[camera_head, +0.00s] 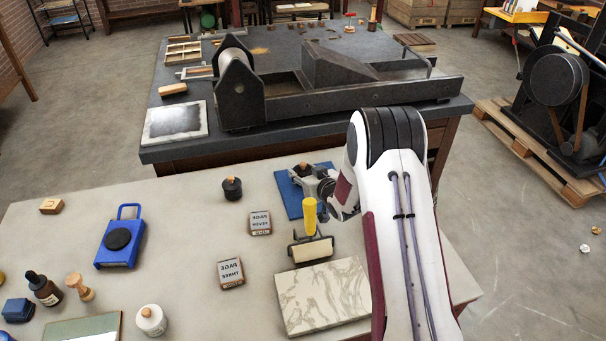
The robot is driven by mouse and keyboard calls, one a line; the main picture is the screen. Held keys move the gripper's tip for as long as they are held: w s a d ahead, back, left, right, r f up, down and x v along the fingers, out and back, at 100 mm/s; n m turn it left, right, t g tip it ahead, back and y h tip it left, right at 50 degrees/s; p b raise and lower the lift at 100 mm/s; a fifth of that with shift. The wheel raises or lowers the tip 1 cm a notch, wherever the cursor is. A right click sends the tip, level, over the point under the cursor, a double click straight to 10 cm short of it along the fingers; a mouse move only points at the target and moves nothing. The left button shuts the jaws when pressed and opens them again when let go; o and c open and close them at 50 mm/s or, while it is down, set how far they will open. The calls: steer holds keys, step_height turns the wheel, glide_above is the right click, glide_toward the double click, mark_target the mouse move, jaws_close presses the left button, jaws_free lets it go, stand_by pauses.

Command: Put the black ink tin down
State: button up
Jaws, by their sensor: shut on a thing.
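A black ink tin (303,168) with an orange knob is at my gripper (311,174), over the blue mat (286,192) near the table's back edge. My gripper is shut on it, coming from the right. The gripper and arm hide part of the tin and of the mat. I cannot tell whether the tin's base touches the mat. A second black tin (232,189) with an orange knob stands upright on the pale table, left of the mat.
A yellow-handled roller (310,217) and a marbled slab (322,297) are in front of the mat. A blue press (119,238) and a white tin (151,320) are farther left. Bare table (180,225) lies between.

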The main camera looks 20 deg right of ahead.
steer(key=shift+f, duration=0.35)
steer(key=shift+f, duration=0.1)
steer(key=o, duration=1.3)
steer(key=shift+s, duration=0.15)
steer(key=shift+v, duration=0.95)
steer(key=s+r, duration=0.2)
steer(key=shift+s+d, duration=0.25)
steer(key=shift+s, duration=0.05)
steer(key=shift+r, duration=3.2)
